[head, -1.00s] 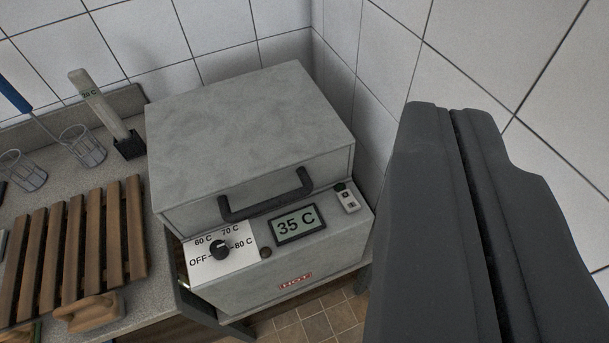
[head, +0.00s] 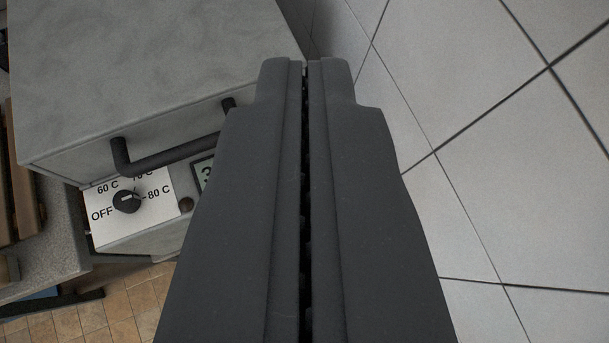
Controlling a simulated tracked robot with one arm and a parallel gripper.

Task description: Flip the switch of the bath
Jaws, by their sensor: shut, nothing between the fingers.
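The bath (head: 140,65) is a grey speckled box with a dark lid handle (head: 170,154), in the left half of the view. Its front panel shows a black dial (head: 126,201) on a white plate marked OFF, 60 C, 70 C and 80 C. A sliver of its display (head: 203,172) shows beside my gripper. My gripper (head: 305,64) is shut and empty, large in the middle of the view. It covers the right part of the panel, so the switch is hidden behind it. I cannot tell whether the fingertips touch the bath.
A white tiled wall (head: 470,120) stands close on the right. A wooden rack (head: 18,190) and the counter edge (head: 62,235) show at the left. The tiled floor (head: 120,300) shows below.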

